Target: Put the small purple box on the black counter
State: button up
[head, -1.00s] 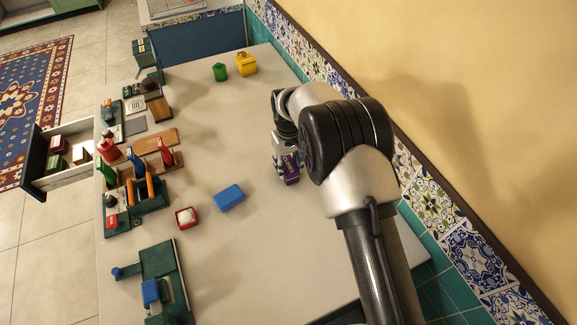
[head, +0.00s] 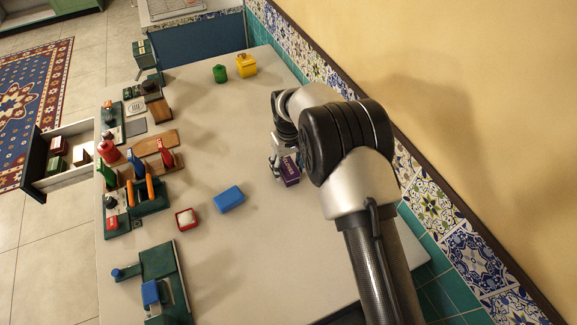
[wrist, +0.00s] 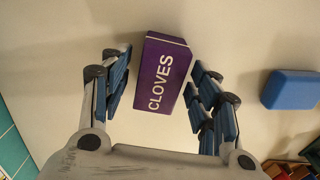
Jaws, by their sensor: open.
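The small purple box (head: 290,172), marked CLOVES, is on the pale worktop near the tiled wall. In the wrist view the box (wrist: 160,85) lies between the two blue-padded fingers, slightly tilted. My gripper (wrist: 161,62) is open around it, with a gap on the left and a narrower gap on the right. In the head view my gripper (head: 277,166) is at the box's left side, partly hidden by my arm. A dark surface (head: 345,316) shows at the bottom edge; I cannot tell whether it is the black counter.
Green (head: 220,73) and yellow (head: 246,65) containers stand at the far end. Tools and racks line the left edge beside an open drawer (head: 62,180).

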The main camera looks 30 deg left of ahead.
aim_at(289, 166)
notch_tip(289, 166, up, 12)
jog(key=p, duration=0.3)
jog(key=shift+r, duration=0.1)
jog(key=s+d+r+m+t, duration=0.1)
jog(key=s+d+r+m, duration=0.1)
jog(key=d+r, duration=0.95)
jog(key=s+d+r+m+t, duration=0.1)
jog(key=s+d+r+m, duration=0.15)
jog(key=d+r, duration=0.85)
jog(key=s+d+m+t, duration=0.2)
jog(key=s+d+m, duration=0.3)
jog(key=s+d, duration=1.2)
jog(key=s, duration=0.3)
jog(key=shift+d+f+m+t, duration=0.25)
jog(key=shift+d+m+t, duration=0.05)
jog(key=shift+d+m, duration=0.05)
